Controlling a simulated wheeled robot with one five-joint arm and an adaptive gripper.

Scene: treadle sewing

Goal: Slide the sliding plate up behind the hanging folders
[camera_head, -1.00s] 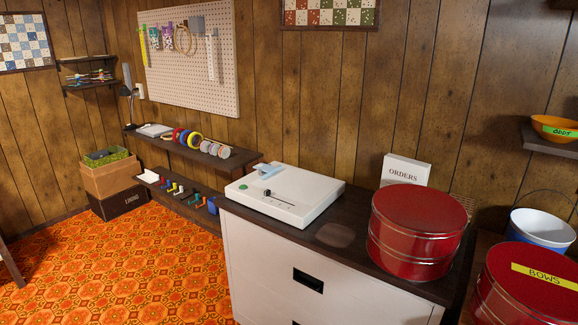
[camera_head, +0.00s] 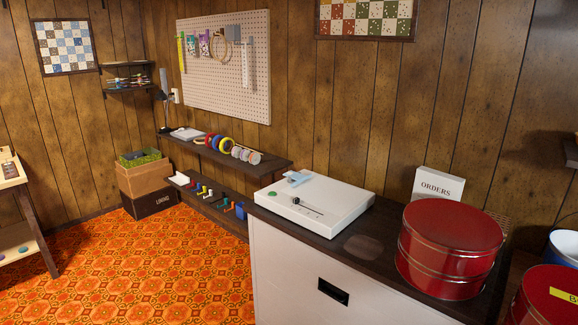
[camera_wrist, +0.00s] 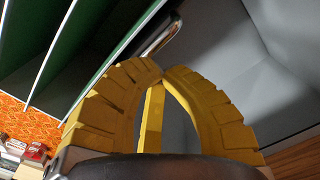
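In the wrist view, my gripper (camera_wrist: 162,74) has two curved yellow ribbed fingers whose tips meet, with nothing clearly held between them. A yellow bar shows in the gap behind them. Dark green panels with pale edges, apparently the hanging folders (camera_wrist: 105,45), lie at upper left. A grey piece with a bright rounded rim (camera_wrist: 166,38) sits just beyond the fingertips; I cannot tell if it is the sliding plate or if the fingers touch it. Smooth grey surfaces (camera_wrist: 225,50) fill the right. My gripper, the folders and the plate are not visible in the head view.
In the head view, a pale drawer cabinet (camera_head: 290,270) carries a white box-shaped device (camera_head: 335,203), a red tin (camera_head: 450,250) and an ORDERS box (camera_head: 438,186). Shelves (camera_head: 225,150) and stacked boxes (camera_head: 145,180) line the wall. Orange patterned floor (camera_head: 160,270) is open at left.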

